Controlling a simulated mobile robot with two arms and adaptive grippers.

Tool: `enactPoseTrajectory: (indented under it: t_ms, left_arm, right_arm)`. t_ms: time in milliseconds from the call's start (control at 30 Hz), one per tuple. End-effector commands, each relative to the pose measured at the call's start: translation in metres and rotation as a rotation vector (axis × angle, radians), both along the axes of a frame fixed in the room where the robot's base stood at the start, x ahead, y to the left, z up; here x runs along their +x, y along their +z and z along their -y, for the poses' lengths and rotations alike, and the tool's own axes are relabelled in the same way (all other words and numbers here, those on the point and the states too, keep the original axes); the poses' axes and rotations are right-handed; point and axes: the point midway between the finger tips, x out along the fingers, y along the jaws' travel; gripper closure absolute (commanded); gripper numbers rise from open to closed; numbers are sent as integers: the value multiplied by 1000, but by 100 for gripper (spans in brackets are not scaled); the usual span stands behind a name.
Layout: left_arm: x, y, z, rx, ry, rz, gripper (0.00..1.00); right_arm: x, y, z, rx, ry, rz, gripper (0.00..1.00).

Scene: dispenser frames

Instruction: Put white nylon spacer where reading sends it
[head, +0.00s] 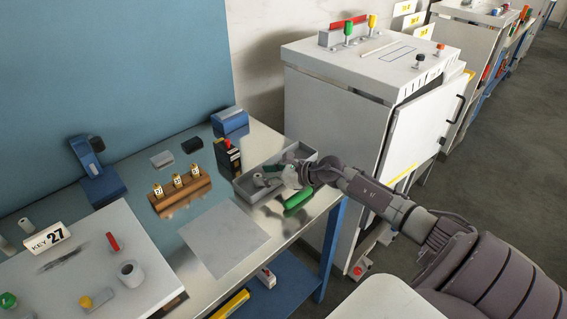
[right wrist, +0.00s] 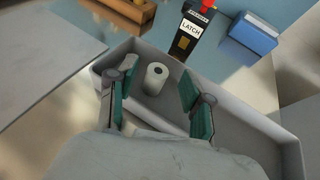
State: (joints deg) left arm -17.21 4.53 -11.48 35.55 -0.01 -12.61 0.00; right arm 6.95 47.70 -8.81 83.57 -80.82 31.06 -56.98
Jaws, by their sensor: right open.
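A white cylinder with a dark hole in its top (right wrist: 156,78), which looks like the nylon spacer, stands in a grey tray (right wrist: 110,60). A second pale piece (right wrist: 129,62) lies beside it, partly hidden by a finger. In the head view the spacer (head: 258,180) shows small at the left end of the tray (head: 243,192). My right gripper (right wrist: 152,100) is open, its green-padded fingers at either side of the spacer in the picture; contact cannot be told. It also shows over the tray in the head view (head: 284,183). My left gripper is out of view.
A black box marked LATCH (right wrist: 186,38) with a red top stands behind the tray. A wooden block (head: 183,197) holds brass pieces. A KEY 27 sign (head: 47,239) stands on the left white panel. A white cabinet (head: 330,115) stands right of the bench. A grey mat (head: 222,238) lies clear.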

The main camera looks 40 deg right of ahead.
Motion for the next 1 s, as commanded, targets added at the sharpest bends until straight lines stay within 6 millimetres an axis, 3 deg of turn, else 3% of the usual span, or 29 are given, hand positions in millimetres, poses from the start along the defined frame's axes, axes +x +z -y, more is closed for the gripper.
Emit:
enactPoseTrajectory:
  t_ms: [200, 500, 700, 1000]
  left_arm:
    - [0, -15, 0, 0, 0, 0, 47]
    - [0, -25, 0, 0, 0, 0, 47]
    - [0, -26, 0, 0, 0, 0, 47]
    - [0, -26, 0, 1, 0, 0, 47]
  right_arm:
    - [-37, 11, 17, -6, 5, -5, 49]
    - [-74, 30, 35, -1, 4, -6, 49]
    - [-87, 38, 43, 1, 2, -3, 49]
    - [-90, 41, 45, -1, 2, -1, 49]
